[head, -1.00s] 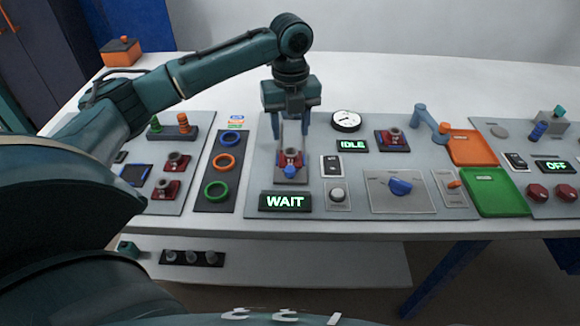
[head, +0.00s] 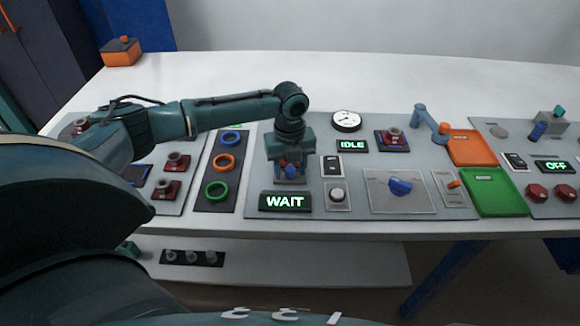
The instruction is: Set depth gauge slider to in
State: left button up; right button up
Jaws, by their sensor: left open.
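My left gripper (head: 289,174) is open and points down at a small red and blue fixture (head: 284,163) on the grey panel, behind the WAIT display (head: 285,201). Its fingers are on either side of the fixture, and the hand hides much of it; I cannot tell whether they touch it. An orange-tipped slider (head: 454,184) sits on a small grey plate right of the blue knob (head: 400,187). No readable label shows which part is the depth gauge slider. My right gripper is not in view.
Right of the gripper are a rocker switch (head: 332,166), a round button (head: 338,195), an IDLE display (head: 352,146) and a dial (head: 346,121). Several coloured rings stand at its left, including an orange ring (head: 224,163). Orange (head: 470,148) and green (head: 492,207) trays lie farther right.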

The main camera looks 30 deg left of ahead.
pick_arm(q)
jog(key=shift+c, duration=0.5)
grip_shut()
